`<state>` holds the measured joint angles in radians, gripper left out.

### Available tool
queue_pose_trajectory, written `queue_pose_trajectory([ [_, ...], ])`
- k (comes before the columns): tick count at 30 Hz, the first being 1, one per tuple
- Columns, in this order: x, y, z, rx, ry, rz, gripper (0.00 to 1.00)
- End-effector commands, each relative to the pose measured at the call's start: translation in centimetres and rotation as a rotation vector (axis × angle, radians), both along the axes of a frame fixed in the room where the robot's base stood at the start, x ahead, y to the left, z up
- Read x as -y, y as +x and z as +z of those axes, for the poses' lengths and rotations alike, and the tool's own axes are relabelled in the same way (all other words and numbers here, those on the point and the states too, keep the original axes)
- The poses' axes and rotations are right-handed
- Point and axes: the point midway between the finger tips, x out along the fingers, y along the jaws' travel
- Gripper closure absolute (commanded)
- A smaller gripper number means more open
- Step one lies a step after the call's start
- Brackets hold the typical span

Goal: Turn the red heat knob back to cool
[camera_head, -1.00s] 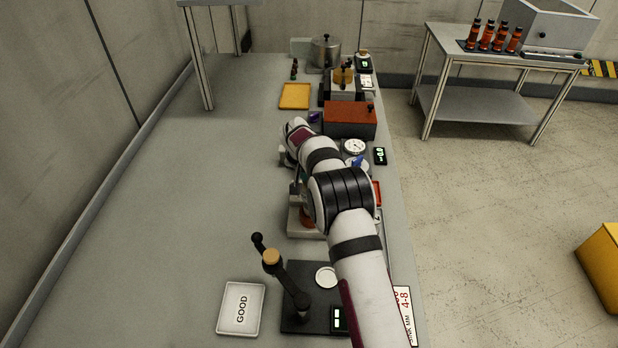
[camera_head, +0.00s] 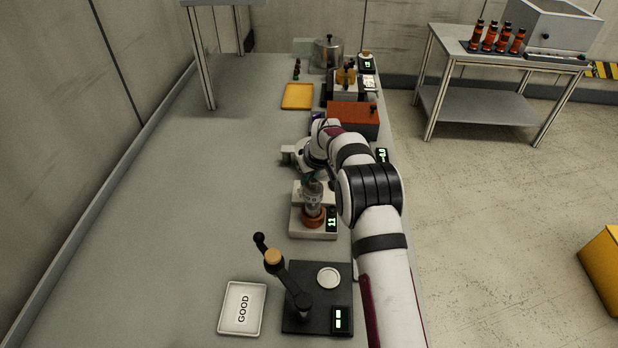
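I cannot make out a red heat knob in this view; it may be small or hidden behind my arm. A pale unit (camera_head: 298,222) with a green-lit display (camera_head: 332,220) stands mid-bench, left of my forearm. A clear vessel (camera_head: 312,196) sits on it in an orange-brown ring (camera_head: 313,217). My gripper is around the wrist end (camera_head: 311,174), just above and behind the vessel. Its fingers are too small and partly hidden, so I cannot tell whether they are open or touching anything.
An orange-red box (camera_head: 352,118) stands beyond my wrist, with a yellow tray (camera_head: 297,96) to its left. The bench's left side is clear.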

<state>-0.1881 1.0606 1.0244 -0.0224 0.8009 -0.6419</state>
Motion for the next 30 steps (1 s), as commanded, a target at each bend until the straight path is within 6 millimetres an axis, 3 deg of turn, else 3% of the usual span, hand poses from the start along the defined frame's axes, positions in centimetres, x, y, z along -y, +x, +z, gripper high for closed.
queue_pose_trajectory([
  [18,0.03,-0.11,-0.15,-0.004,-0.001,0.04,1.0],
  [19,0.02,-0.12,-0.15,-0.004,-0.001,0.04,0.83],
  [24,0.01,-0.08,-0.11,-0.002,-0.002,0.04,0.55],
  [30,-0.01,-0.05,-0.06,-0.002,-0.001,0.04,0.55],
])
